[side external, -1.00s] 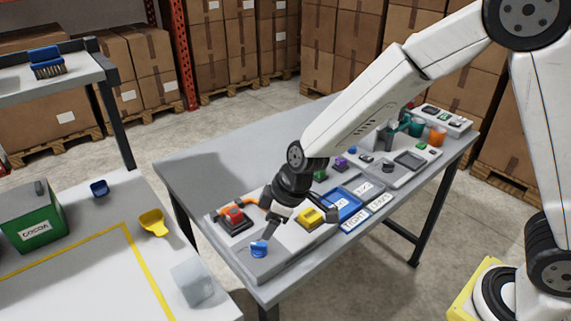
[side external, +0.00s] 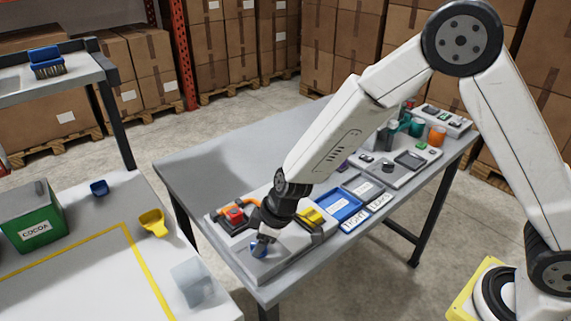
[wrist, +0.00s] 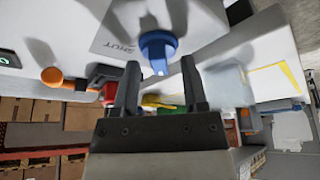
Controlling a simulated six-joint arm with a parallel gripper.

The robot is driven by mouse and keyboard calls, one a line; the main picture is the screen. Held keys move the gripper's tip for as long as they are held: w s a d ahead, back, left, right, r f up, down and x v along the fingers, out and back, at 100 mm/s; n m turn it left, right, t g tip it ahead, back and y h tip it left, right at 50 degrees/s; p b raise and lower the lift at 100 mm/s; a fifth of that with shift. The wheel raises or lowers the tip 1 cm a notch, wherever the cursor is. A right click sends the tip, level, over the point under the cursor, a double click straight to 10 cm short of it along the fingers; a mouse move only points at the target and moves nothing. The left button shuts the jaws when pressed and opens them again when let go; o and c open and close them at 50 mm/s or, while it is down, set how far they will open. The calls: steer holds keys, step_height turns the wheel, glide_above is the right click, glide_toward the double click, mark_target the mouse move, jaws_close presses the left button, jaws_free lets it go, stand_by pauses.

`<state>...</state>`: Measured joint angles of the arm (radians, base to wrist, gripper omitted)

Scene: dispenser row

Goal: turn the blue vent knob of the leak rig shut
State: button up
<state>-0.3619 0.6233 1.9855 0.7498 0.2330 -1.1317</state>
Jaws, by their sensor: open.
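The blue vent knob (side external: 258,251) is at the near left end of the grey leak rig (side external: 272,268) on the bench. In the wrist view the blue knob (wrist: 158,46) is round with a narrow tab pointing toward the bottom of the picture. The printed word SHUT (wrist: 118,44) is on the grey panel to its left, and the tab does not point at it. My gripper (side external: 266,238) is right at the knob in the side view, partly covering it. In the wrist view my gripper (wrist: 160,66) is open, its fingertips either side of the tab; contact cannot be told.
A red button (side external: 235,214) and an orange part (side external: 251,203) are close behind my gripper. A yellow part (side external: 312,216) and a blue tray (side external: 343,207) stand to its right. A side table with a yellow scoop (side external: 153,221) and a translucent block (side external: 192,281) lies left.

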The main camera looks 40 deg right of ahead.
steer(key=shift+c, duration=0.2)
jaws_close()
steer(key=shift+m+t+h, duration=0.3)
steer(key=shift+m+h, duration=0.2)
steer(key=shift+m, duration=1)
steer(key=shift+o, duration=0.2)
jaws_free()
steer(key=shift+s+r, duration=0.1)
steer(key=shift+r, duration=0.05)
steer(key=v, duration=0.7)
steer(key=shift+r, duration=0.2)
steer(key=shift+s+d, duration=0.1)
